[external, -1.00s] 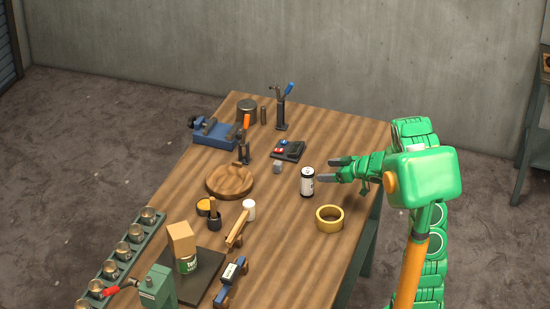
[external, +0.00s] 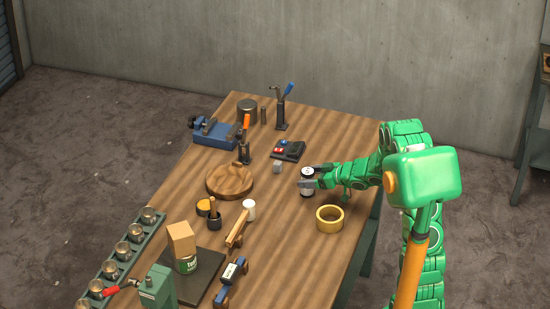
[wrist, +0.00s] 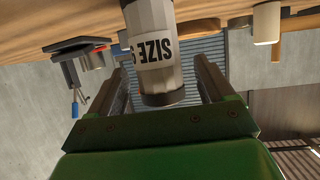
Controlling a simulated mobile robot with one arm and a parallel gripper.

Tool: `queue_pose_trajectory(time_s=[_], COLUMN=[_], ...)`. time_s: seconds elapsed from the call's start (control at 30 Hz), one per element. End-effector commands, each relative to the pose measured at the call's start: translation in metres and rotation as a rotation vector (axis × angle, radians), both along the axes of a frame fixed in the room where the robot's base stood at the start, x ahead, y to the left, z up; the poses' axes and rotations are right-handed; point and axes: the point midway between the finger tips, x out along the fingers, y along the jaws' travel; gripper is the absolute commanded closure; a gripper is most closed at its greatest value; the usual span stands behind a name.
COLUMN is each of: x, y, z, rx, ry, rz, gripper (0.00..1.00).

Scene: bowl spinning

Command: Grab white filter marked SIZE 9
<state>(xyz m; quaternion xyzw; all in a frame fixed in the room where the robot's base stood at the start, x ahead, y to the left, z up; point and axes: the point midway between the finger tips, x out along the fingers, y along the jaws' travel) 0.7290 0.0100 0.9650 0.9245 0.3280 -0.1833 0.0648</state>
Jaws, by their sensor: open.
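The white filter (external: 308,190) stands upright on the wooden table (external: 290,245), near its right side. In the wrist view the filter (wrist: 158,65) shows upside down, with a label reading SIZE and a partly cut-off digit, and a dark end cap. My gripper (external: 307,177) is open, with one finger on each side of the filter. In the wrist view my gripper's fingers (wrist: 160,90) flank the filter, with a visible gap on both sides. The external view hides part of the filter behind the near finger.
A round wooden board (external: 229,180) and a small white cylinder (external: 249,209) are to the left.

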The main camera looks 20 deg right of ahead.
Motion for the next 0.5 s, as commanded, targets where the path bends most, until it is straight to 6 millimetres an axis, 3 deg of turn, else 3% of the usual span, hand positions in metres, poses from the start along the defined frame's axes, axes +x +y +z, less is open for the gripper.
queue_pose_trajectory(time_s=[0.37,0.5], x=[0.0097,0.0096], y=[0.0078,0.0077], z=[-0.0058,-0.0058], rx=[-0.002,-0.002], ry=[0.001,0.001], rz=[-0.001,-0.001], gripper=[0.18,0.38])
